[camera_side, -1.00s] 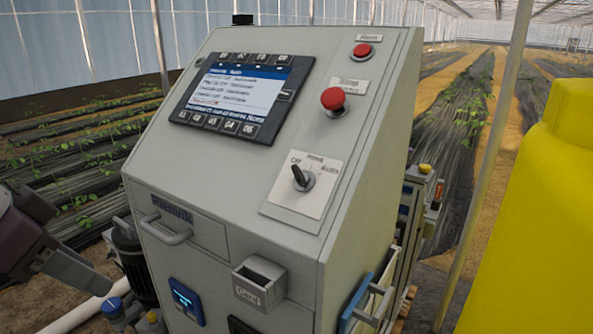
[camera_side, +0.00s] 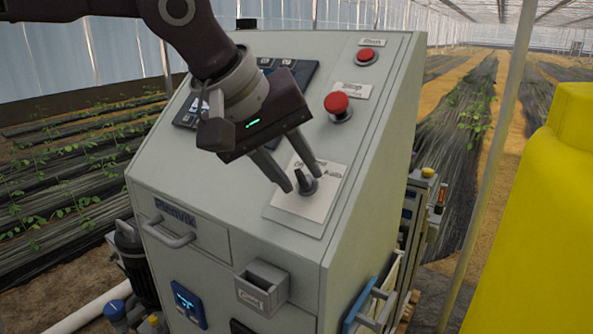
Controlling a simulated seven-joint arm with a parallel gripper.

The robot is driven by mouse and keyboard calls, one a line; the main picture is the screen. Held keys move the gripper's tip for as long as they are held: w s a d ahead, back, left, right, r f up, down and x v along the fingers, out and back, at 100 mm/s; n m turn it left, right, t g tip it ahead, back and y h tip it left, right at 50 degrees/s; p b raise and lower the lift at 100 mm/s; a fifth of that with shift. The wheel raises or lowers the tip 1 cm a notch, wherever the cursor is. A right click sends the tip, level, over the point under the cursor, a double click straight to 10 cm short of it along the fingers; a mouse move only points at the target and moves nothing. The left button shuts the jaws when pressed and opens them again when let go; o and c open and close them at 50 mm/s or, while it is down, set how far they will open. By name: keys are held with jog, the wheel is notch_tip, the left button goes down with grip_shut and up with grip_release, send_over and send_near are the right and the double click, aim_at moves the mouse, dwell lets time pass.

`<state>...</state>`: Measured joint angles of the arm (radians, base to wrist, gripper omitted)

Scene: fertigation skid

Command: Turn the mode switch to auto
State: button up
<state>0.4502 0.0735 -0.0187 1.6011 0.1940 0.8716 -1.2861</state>
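The mode switch is a black knob (camera_side: 305,184) on a light label plate (camera_side: 303,210) on the sloped face of the grey cabinet. Its pointer leans up and left, toward the "OFF" mark; "Auto" is printed on the right. My gripper (camera_side: 302,181) has come down over it from the upper left. The two fingers are apart, one tip to the left of the knob and the other at its upper right. I cannot tell whether either finger touches it. The right finger covers part of the label's upper lettering.
A red mushroom stop button (camera_side: 337,103) and a smaller red button (camera_side: 365,55) sit above the switch. The screen (camera_side: 190,108) is mostly hidden behind my arm. A card holder (camera_side: 262,286) and a drawer handle (camera_side: 168,232) stick out below. A yellow tank (camera_side: 545,220) stands at right.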

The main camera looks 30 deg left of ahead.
jog(key=shift+w+f, duration=0.25)
jog(key=shift+f, duration=0.05)
jog(key=shift+c, duration=0.4)
grip_shut()
